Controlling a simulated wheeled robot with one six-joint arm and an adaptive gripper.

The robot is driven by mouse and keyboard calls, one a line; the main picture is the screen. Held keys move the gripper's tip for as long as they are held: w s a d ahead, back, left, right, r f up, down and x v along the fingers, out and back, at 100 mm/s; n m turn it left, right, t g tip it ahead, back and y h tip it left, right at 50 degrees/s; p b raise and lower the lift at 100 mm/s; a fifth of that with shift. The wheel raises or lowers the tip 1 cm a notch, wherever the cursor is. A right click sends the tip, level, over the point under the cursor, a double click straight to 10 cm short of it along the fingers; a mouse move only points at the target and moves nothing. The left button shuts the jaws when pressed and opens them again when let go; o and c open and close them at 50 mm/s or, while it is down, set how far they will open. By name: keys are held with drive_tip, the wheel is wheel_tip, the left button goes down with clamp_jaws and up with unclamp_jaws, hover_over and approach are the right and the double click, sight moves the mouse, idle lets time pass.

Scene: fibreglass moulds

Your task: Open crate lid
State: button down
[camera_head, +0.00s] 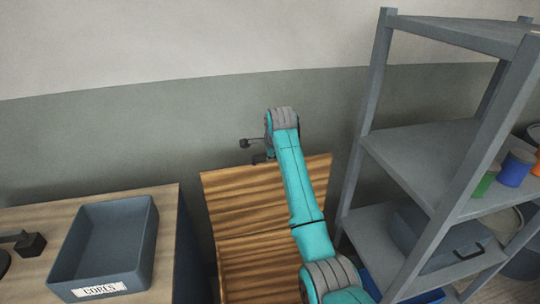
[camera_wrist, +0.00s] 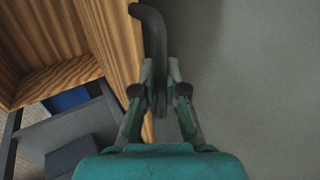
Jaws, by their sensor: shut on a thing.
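The wooden crate (camera_head: 258,268) stands between the workbench and the shelf rack. Its slatted lid (camera_head: 235,200) is raised, tilted up at the back towards the wall. In the wrist view the lid (camera_wrist: 127,45) shows nearly edge-on, with a dark curved handle (camera_wrist: 152,28) at its edge. My gripper (camera_wrist: 160,88) is shut on this handle, one finger on each side. In the head view my arm covers part of the lid and crate, and the handle is hard to make out.
A grey metal shelf rack (camera_head: 375,110) stands close on the right, with coloured cans and a grey case. On the left, a workbench (camera_head: 25,225) bears a blue-grey bin (camera_head: 142,245) labelled "CORES". A plain wall is behind the lid.

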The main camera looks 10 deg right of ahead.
drive_tip(key=c, duration=1.2)
unclamp_jaws()
drive_tip(key=v, duration=1.2)
drive_tip(key=shift+s+f, duration=0.1)
